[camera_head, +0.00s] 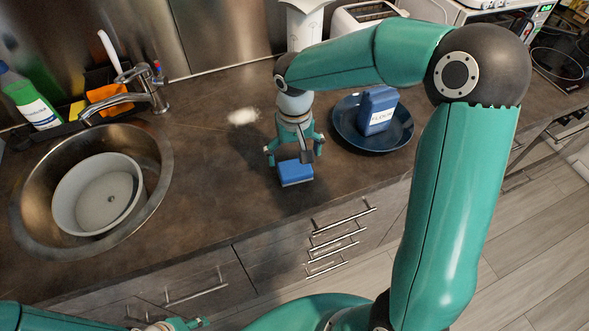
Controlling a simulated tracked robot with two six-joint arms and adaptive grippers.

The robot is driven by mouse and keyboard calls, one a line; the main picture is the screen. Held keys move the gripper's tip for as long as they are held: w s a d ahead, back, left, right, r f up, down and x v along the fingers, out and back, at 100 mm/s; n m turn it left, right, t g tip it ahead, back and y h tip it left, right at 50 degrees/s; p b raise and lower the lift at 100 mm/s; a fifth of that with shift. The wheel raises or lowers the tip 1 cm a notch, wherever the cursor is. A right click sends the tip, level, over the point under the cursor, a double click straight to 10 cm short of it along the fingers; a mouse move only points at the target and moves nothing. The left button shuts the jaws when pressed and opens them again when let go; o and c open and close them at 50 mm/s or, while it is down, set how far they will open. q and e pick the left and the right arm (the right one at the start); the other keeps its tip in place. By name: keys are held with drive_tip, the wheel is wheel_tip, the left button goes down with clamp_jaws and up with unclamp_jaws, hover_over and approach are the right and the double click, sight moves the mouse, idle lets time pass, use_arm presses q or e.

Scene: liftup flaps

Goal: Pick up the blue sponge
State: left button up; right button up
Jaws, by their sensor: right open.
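The blue sponge (296,173) lies on the dark countertop, near its front edge. My right gripper (294,155) points down over the sponge, with its fingers spread to either side just above or around it. I cannot tell whether the fingers touch it. The gripper is open, and part of the sponge's top is hidden behind it. At the bottom left, part of my left arm shows, with what looks like its gripper (178,324) at the frame's lower edge; its fingers are not clear.
A dark blue plate (345,128) with a blue flour package (378,110) stands right of the gripper. A white powder patch (243,116) lies behind left. The sink (157,185) holds a white bowl (70,205). A faucet (150,88) rises behind it. Counter between sink and sponge is clear.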

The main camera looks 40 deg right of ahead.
sight(295, 167)
drive_tip(key=shift+s+f+p, duration=0.15)
drive_tip(key=shift+f+p, duration=0.4)
drive_tip(key=shift+f, duration=2.05)
drive_tip(key=c, duration=0.7)
